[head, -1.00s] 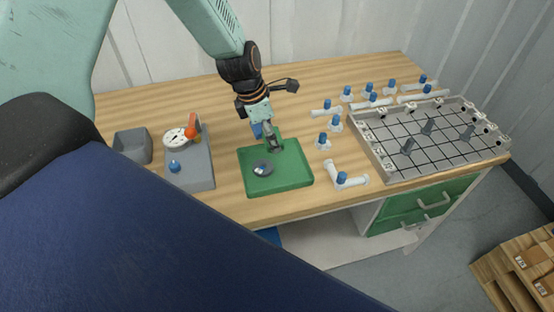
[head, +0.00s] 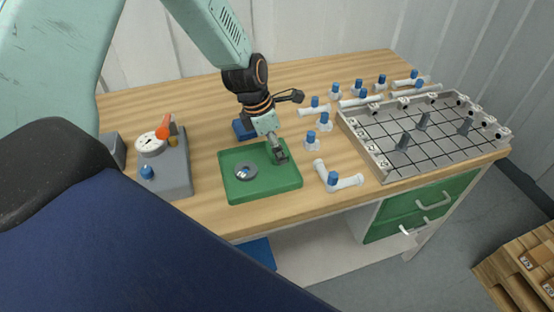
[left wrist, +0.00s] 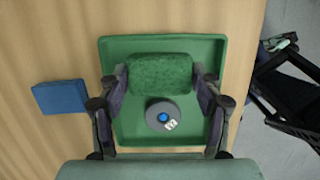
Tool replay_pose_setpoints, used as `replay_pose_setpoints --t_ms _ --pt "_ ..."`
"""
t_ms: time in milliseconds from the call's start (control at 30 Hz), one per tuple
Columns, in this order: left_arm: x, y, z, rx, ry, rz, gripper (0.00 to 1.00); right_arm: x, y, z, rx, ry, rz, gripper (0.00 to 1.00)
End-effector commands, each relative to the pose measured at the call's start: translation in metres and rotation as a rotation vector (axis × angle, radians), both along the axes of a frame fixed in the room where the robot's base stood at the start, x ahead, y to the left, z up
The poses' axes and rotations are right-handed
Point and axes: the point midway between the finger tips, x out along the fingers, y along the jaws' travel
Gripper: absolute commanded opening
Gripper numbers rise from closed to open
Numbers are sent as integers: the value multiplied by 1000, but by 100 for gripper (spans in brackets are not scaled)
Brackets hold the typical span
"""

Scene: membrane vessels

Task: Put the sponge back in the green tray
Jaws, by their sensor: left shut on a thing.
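The green tray (head: 272,184) lies on the wooden table in the head view and fills the middle of the left wrist view (left wrist: 130,130). My left gripper (head: 280,155) is over the tray's back right part, pointing down. In the left wrist view its two fingers (left wrist: 160,78) are shut on the green sponge (left wrist: 160,72), one at each end, within the tray's outline. I cannot tell whether the sponge touches the tray floor. A grey round disc with a blue centre (head: 245,172) sits in the tray beside the sponge.
A blue block (head: 243,130) lies behind the tray. A grey unit with a gauge (head: 152,144) stands at left. White pipe fittings with blue caps (head: 325,122) and a gridded frame (head: 425,130) occupy the right. Table between tray and gauge unit is clear.

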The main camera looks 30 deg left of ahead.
Motion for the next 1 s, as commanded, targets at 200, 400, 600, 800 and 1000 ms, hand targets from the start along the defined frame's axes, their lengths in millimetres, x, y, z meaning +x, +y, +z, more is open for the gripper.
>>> replay_pose_setpoints --t_ms 200,400,600,800,1000 --pt "1 -1 -26 1 0 -2 35 0 0 -14 0 0 0 40" --pt "2 -2 -37 2 -2 -5 35 -1 0 -19 0 1 0 40" --pt "2 -2 -36 2 -2 -5 67 0 0 -18 0 0 0 40" --pt "2 -2 -36 1 -1 -5 84 0 0 -18 0 0 0 40" --pt "2 -2 -36 1 -1 -4 88 0 0 -18 0 1 0 40"
